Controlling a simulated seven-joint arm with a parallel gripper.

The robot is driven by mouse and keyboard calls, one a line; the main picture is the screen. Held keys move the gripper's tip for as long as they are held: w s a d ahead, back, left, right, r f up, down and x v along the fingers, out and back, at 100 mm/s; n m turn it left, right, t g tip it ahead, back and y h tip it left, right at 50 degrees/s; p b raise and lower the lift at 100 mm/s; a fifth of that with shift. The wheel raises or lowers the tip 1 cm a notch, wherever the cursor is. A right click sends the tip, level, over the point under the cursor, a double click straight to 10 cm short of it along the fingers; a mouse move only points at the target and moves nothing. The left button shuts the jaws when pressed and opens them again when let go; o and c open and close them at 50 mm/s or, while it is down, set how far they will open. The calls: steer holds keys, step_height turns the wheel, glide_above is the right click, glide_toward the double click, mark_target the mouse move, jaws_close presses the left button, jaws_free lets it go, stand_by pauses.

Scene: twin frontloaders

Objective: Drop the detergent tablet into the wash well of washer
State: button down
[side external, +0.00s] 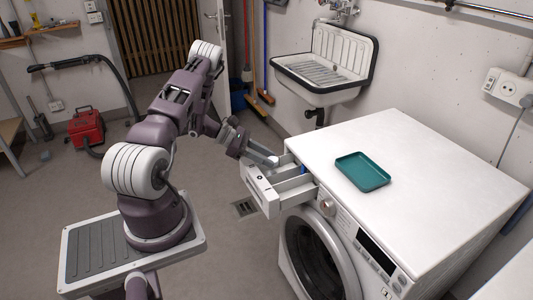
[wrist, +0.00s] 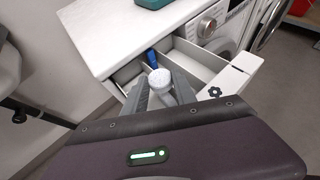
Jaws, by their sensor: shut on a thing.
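My gripper (wrist: 160,88) is shut on the detergent tablet (wrist: 159,77), a whitish round piece between the fingertips. In the side view my gripper (side external: 273,161) is at the far end of the washer's open drawer (side external: 262,197); the tablet cannot be made out there. The wrist view shows the drawer (wrist: 237,78) divided into compartments, with a blue insert (wrist: 151,57) just beyond the tablet. The tablet appears above the drawer, near its dividers; its exact height and compartment are hard to tell. The white washer (side external: 430,150) stands below and right.
A teal tray (side external: 362,172) lies on the washer top, looking empty. Drawer walls and dividers stand close around my fingers. A wall sink (side external: 325,65) is behind. A second white machine's edge (side external: 512,278) is at the lower right.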

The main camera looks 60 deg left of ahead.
steer(key=c, duration=0.9)
jaws_free()
steer(key=v, duration=0.7)
